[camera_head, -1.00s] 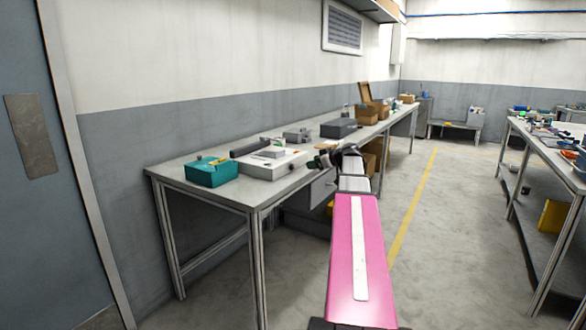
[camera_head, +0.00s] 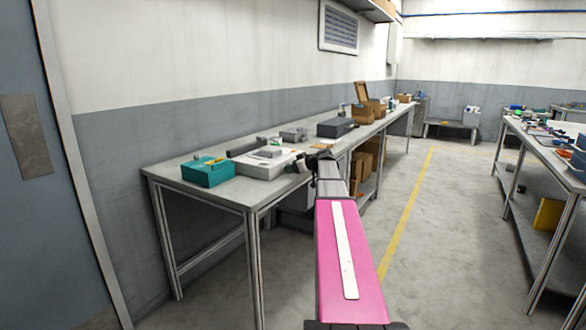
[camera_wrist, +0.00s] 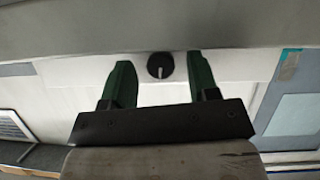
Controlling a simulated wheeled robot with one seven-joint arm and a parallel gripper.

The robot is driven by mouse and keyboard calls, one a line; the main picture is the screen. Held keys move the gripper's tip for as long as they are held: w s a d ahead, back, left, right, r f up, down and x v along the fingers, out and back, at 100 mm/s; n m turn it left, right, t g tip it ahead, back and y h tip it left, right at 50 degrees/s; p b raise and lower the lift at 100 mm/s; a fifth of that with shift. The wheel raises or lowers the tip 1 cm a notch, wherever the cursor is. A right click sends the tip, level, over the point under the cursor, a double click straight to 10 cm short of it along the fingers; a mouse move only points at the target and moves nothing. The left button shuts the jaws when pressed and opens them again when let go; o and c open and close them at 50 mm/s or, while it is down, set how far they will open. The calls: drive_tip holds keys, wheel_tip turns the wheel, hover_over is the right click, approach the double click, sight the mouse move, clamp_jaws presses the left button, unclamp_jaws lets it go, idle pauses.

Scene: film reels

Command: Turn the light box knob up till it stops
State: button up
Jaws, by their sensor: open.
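The light box (camera_head: 264,164) is a low white box near the front end of the long grey bench. Its black round knob (camera_wrist: 160,65), with a pale pointer line, shows in the wrist view on a pale face. My gripper (camera_wrist: 158,72) has two green fingers, open and apart, one on each side of the knob in that view. I cannot tell whether the fingertips reach the knob's depth; I see no contact. In the head view the gripper (camera_head: 302,164) is small beside the light box's right end, and the knob is not clearly visible.
A teal box (camera_head: 207,172) stands left of the light box. A dark grey case (camera_head: 336,127) and cardboard boxes (camera_head: 362,110) stand farther along the bench. Another cluttered bench (camera_head: 545,155) is at right. The floor between the benches is clear.

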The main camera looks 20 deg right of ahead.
drive_tip(key=c, duration=0.9)
drive_tip(key=shift+w+d+m+y, duration=0.1)
drive_tip(key=shift+m+y, duration=0.2)
drive_tip(key=shift+m, duration=0.3)
drive_tip(key=shift+c, duration=0.2)
drive_tip(key=shift+m+g+y, duration=0.6)
drive_tip(key=shift+m, duration=0.4)
drive_tip(key=o, duration=0.9)
drive_tip(key=shift+o, duration=0.2)
drive_tip(key=v, duration=1)
drive_tip(key=shift+s+d+r, duration=0.2)
drive_tip(key=shift+s+d, duration=0.05)
drive_tip(key=shift+s, duration=0.05)
